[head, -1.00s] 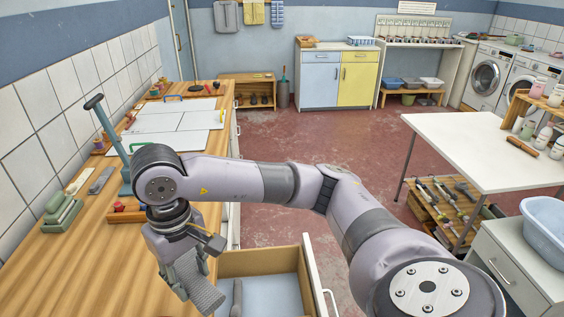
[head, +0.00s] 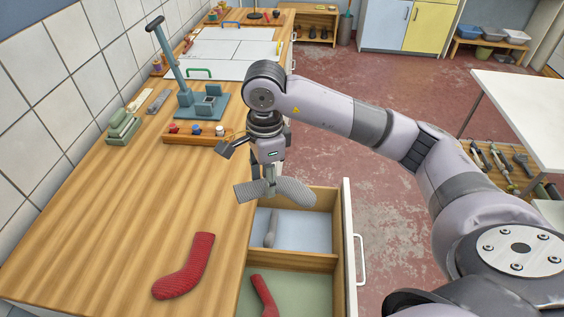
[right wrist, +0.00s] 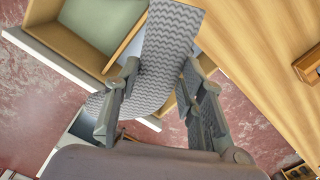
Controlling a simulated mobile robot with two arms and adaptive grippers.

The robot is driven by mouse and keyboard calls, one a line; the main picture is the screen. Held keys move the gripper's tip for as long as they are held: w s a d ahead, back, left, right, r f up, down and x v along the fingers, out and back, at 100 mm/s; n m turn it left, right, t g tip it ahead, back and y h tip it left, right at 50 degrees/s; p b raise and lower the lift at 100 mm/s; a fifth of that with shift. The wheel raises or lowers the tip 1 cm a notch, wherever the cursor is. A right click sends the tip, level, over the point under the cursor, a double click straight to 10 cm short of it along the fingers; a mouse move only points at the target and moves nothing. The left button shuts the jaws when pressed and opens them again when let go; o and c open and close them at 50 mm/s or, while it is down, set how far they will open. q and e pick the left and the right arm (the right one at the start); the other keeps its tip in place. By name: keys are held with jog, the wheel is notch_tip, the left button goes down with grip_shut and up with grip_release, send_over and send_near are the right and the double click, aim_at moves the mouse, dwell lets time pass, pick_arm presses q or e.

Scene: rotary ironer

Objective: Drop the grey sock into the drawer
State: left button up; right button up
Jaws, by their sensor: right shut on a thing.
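The grey patterned sock (head: 293,191) is held in my right gripper (head: 269,188), which is shut on its middle. The sock spreads to both sides of the fingers; it also fills the right wrist view (right wrist: 168,45) between the fingers (right wrist: 160,78). The open drawer (head: 350,245) juts out from the counter. The held sock is above the drawer's far blue-lined compartment (head: 300,232), with its left end over the counter edge. A grey sock-like piece (head: 272,228) lies in that compartment. My left gripper is not in view.
A red sock (head: 186,268) lies on the wooden counter (head: 110,220). Another red sock (head: 263,294) lies in the near green-lined compartment (head: 303,290). A blue-grey press (head: 203,104) and a small tray (head: 190,136) stand farther back. A white table (head: 525,110) is at right.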

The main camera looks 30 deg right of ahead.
jog(key=m, duration=0.4)
jog(key=w+d+m, duration=0.1)
jog(key=m, duration=0.1)
jog(key=shift+w+f+p, duration=0.1)
jog(key=shift+f+p, duration=0.15)
jog(key=shift+p, duration=0.1)
jog(key=m, duration=0.3)
jog(key=shift+w+d+f+m, duration=0.2)
jog(key=shift+w+d+m, duration=0.1)
jog(key=w+d+f+m, duration=0.1)
jog(key=f+m, duration=0.2)
jog(key=m, duration=0.4)
jog(key=w+d+f+m, duration=0.1)
jog(key=d+f+m, duration=0.1)
jog(key=m, duration=0.6)
jog(key=w+d+f+m+b, duration=0.1)
jog(key=d+f+m, duration=0.1)
jog(key=f+m, duration=0.2)
jog(key=m, duration=0.3)
jog(key=shift+d+f+m, duration=0.2)
jog(key=shift+f+m, duration=0.05)
jog(key=shift+m, duration=0.05)
